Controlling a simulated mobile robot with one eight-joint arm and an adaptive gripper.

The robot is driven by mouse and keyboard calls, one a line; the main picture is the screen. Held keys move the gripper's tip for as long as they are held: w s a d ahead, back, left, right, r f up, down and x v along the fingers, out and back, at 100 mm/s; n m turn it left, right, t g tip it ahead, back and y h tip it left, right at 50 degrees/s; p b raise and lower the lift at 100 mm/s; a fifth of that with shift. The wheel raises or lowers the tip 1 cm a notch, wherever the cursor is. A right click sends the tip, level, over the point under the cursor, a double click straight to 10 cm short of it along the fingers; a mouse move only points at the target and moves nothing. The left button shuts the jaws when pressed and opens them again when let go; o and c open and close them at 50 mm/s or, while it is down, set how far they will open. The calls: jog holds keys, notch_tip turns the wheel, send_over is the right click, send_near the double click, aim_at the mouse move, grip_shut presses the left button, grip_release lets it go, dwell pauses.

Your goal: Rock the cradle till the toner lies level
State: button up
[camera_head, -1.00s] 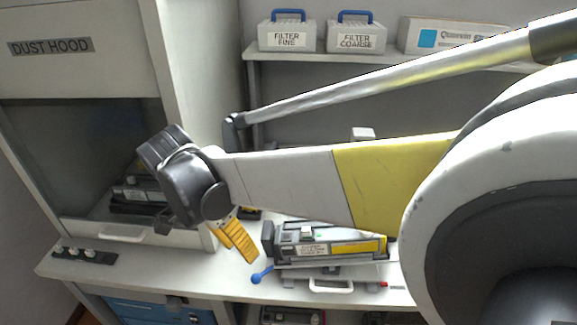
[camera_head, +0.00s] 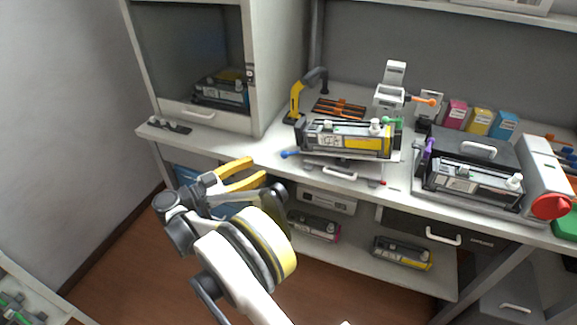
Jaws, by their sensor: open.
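A toner cartridge (camera_head: 342,138) with a yellow label lies in the cradle (camera_head: 340,160) on the bench. The cradle has a blue-knobbed lever (camera_head: 288,154) at its left and a white handle at its front. The cartridge looks slightly tilted; whether the toner inside is level cannot be seen. My gripper (camera_head: 244,172) has yellow fingers, is open and empty, and is in front of the bench edge, left of and apart from the cradle.
The hood (camera_head: 205,60) at the left holds another cartridge (camera_head: 222,90). At right are a second device (camera_head: 470,165) and coloured boxes (camera_head: 480,121). Cartridges (camera_head: 402,252) lie on the lower shelf.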

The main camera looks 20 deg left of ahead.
aim_at(284, 154)
jog(key=b+x, duration=0.3)
jog(key=x, duration=0.6)
jog(key=shift+w+f, duration=0.15)
jog(key=shift+w, duration=0.05)
jog(key=shift+w+d, duration=0.45)
jog(key=shift+w, duration=0.05)
